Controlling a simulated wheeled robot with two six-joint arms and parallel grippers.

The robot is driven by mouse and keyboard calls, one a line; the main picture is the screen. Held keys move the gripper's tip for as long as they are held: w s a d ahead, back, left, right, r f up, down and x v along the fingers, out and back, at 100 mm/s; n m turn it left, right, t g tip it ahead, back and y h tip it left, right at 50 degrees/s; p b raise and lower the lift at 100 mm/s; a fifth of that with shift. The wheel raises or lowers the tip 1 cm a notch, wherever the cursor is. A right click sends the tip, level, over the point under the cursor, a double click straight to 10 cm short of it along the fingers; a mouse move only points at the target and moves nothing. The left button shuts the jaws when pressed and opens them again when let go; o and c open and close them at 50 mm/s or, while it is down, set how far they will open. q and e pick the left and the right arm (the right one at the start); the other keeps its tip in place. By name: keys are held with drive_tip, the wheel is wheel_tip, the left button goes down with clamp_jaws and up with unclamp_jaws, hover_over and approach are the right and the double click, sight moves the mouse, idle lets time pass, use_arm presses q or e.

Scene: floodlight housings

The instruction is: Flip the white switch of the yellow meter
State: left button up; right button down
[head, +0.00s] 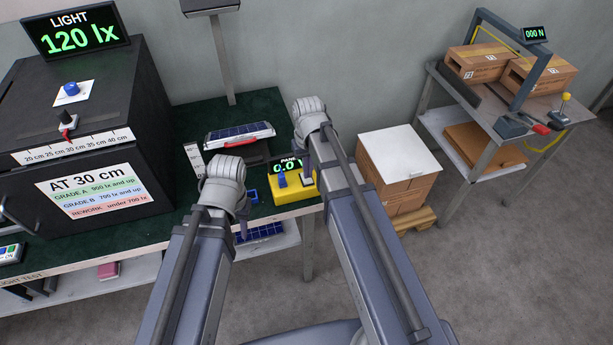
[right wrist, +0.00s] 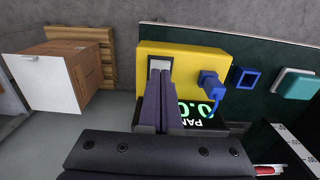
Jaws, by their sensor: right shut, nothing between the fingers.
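The yellow meter (head: 289,197) sits at the right end of the green-topped bench, with a dark display showing green digits. In the right wrist view the meter (right wrist: 198,58) shows the white switch (right wrist: 160,63) on its face, partly covered by my fingers. My right gripper (right wrist: 160,80) is shut and empty, its tips at the near edge of the switch; I cannot tell whether they touch it. In the head view my right gripper (head: 308,178) hangs over the meter's right side. My left gripper (head: 242,236) points down left of the meter; its jaw opening is unclear.
A blue plug (right wrist: 210,84) sits on the meter beside the switch. A blue square frame (head: 251,195) lies left of the meter. A solar panel with a red handle (head: 238,134) lies behind. A black light box (head: 85,130) fills the left.

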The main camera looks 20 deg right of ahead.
sight(307, 181)
drive_tip(key=shift+f+b, duration=0.9)
idle(0.7)
wheel_tip(307, 181, up, 7)
drive_tip(key=p, duration=0.7)
drive_tip(key=shift+r, duration=0.1)
drive_tip(key=shift+s+a, duration=0.1)
drive_tip(key=s+a+n+h, duration=0.1)
drive_tip(key=s+a+n, duration=0.2)
drive_tip(key=s+a, duration=0.7)
drive_tip(key=s, duration=0.4)
drive_tip(key=shift+a, duration=0.15)
